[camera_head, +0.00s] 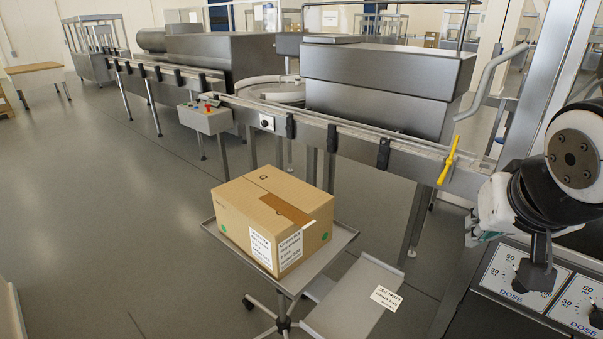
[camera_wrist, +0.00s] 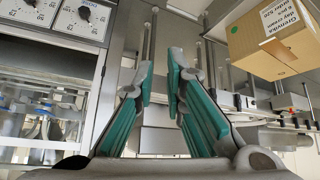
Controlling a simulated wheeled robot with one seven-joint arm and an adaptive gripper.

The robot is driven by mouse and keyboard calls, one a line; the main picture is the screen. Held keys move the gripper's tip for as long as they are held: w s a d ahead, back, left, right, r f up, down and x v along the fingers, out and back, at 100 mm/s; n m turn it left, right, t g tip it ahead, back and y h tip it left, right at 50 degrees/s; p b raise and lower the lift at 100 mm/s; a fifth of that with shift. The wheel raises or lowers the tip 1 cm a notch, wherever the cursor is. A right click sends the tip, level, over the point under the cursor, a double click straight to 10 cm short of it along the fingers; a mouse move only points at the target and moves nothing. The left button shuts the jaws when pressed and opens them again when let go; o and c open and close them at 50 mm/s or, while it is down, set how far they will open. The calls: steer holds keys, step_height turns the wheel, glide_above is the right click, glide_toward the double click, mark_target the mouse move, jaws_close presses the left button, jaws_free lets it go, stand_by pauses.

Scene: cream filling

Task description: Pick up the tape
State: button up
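A brown cardboard box (camera_head: 240,222) sits on a grey cart in the head view, and it also shows at the upper right of the wrist view (camera_wrist: 262,55). A darker brown strip of tape (camera_head: 284,208) lies across the right part of its top, with a pale end at the box's edge. In the head view my arm is at the far right, well away from the box.
The cart's tray (camera_head: 340,233) has a lower, labelled shelf (camera_head: 345,305) at its right. A conveyor (camera_head: 345,140) with a yellow handle (camera_head: 448,158) runs behind the box. A dosing panel (camera_head: 545,285) lies below my arm. Open floor (camera_head: 110,230) is at left.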

steer(key=w+f+m+t+y+b, duration=0.1)
steer(key=w+f+t+b, duration=0.15)
steer(key=w, duration=0.55)
steer(key=w+f+t+b, duration=0.1)
steer(key=w+f+b, duration=0.15)
steer(key=w, duration=0.45)
steer(key=m+g+y+b, duration=0.2)
steer(key=y+b, duration=1)
steer(key=y, duration=0.5)
glide_toward(306, 226)
steer(key=shift+t, duration=0.25)
steer(key=shift+f+b+x, duration=0.2)
steer(key=shift+b+x, duration=1.6)
steer(key=shift+x, duration=3.2)
steer(key=shift+c, duration=0.6)
jaws_close()
